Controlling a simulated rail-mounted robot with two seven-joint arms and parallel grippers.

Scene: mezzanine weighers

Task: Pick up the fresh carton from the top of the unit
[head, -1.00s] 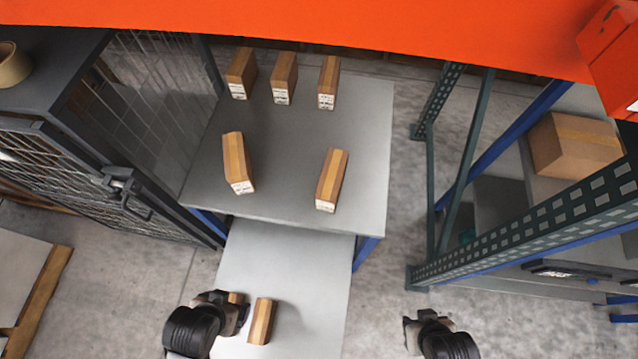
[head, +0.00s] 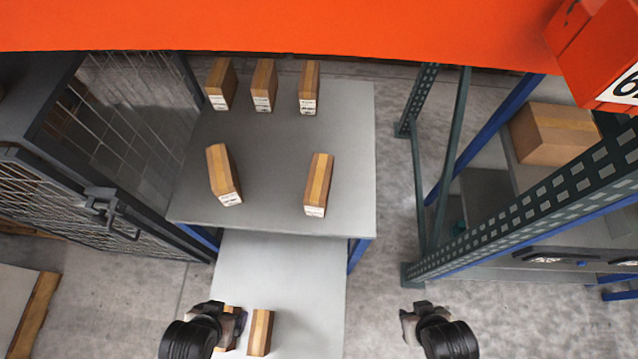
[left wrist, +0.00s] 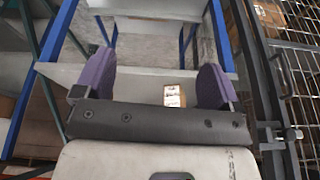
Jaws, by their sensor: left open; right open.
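Several brown cartons with a lighter tape stripe and white end labels stand on the grey top of the unit (head: 270,190). Three are in a back row: left carton (head: 221,84), middle carton (head: 264,85), right carton (head: 309,88). Nearer are a front-left carton (head: 223,174) and a front-right carton (head: 318,184). The pictures do not show which is the fresh one. My left gripper (head: 232,319) is open over the lower front deck; in the left wrist view a carton (left wrist: 174,95) shows beyond its purple fingers. My right gripper (head: 413,316) is open and empty over the floor, right of the deck.
The lower deck (head: 280,270) bears a carton (head: 260,332) and another partly hidden by my left gripper. A mesh cage (head: 90,190) stands left, a green-posted rack (head: 530,215) with a box (head: 553,134) right. An orange beam (head: 280,25) crosses the top of the head view.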

